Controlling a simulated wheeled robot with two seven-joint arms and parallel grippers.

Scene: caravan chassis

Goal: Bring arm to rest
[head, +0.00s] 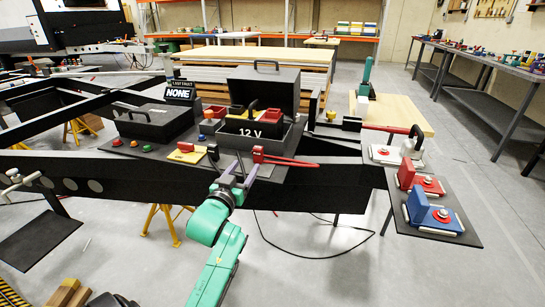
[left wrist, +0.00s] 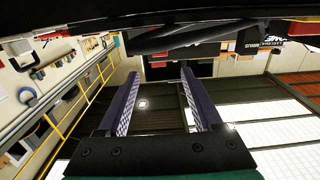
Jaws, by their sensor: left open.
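My left arm, green, rises from the bottom of the head view. Its left gripper (head: 246,165) is open, with purple fingers spread apart at the front edge of the black chassis (head: 340,180). A red-handled tool (head: 285,160) lies just right of the fingertips, and a yellow block with a red part (head: 187,153) lies to their left. In the left wrist view the two fingers (left wrist: 160,75) stand apart with nothing between them. I cannot tell whether a finger touches the chassis. My right gripper is in neither view.
A black box marked 12 V (head: 262,133) with a raised lid stands behind the gripper. A NONE sign (head: 181,91) stands left of it. Red (head: 406,175) and blue (head: 419,205) blocks sit on a plate at right. Open floor (head: 350,270) lies in front.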

